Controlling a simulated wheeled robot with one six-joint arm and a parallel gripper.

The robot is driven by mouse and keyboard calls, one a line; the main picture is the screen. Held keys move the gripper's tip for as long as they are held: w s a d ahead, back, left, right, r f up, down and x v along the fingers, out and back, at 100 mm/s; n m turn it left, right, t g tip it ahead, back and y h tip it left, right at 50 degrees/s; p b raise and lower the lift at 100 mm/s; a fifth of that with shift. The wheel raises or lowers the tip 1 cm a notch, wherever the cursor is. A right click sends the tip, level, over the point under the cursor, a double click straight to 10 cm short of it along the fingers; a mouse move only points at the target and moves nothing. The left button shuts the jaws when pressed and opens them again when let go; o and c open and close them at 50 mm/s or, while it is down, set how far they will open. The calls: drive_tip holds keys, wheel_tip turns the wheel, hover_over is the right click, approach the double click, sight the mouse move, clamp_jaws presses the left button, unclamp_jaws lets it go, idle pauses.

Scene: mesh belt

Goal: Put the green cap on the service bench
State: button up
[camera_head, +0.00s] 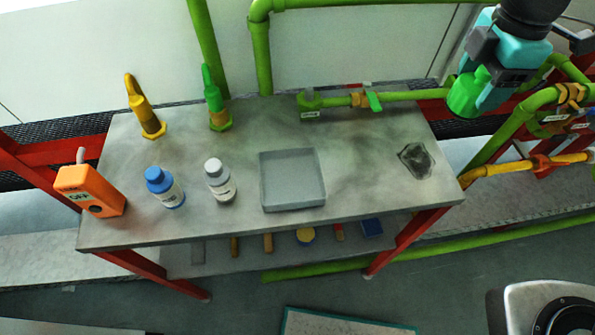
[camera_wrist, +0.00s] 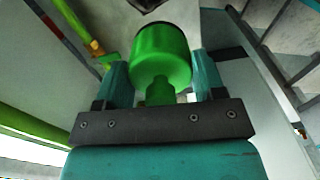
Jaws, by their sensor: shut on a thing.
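The green cap (camera_wrist: 161,55) is held between the two teal fingers of my gripper (camera_wrist: 160,80) in the wrist view. It is a round cylinder with a narrower stem towards the gripper's palm. In the head view the cap (camera_head: 467,95) shows at the upper right, in my gripper (camera_head: 480,85), which is shut on it. It is up in the air near the right end of the service bench (camera_head: 240,225). The bench has a grey worn metal top and red legs.
On the bench are an orange box (camera_head: 90,190), a blue-capped bottle (camera_head: 165,187), a white-capped bottle (camera_head: 219,181), a grey tray (camera_head: 292,180) and a dark patch or piece (camera_head: 416,160). Yellow (camera_head: 143,108) and green (camera_head: 214,100) fittings stand behind. Bare top lies between tray and dark patch.

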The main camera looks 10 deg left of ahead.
drive_tip(key=shift+s+a+r+n, duration=0.1)
drive_tip(key=shift+s+r+n, duration=0.1)
drive_tip(key=shift+r+n, duration=0.15)
wheel_tip(320, 180, down, 20)
drive_tip(key=shift+f+p, duration=0.1)
drive_tip(key=shift+p, duration=0.75)
drive_tip(key=shift+f, duration=0.2)
drive_tip(key=o, duration=0.9)
drive_tip(key=shift+o, duration=0.2)
drive_tip(key=shift+r, duration=0.15)
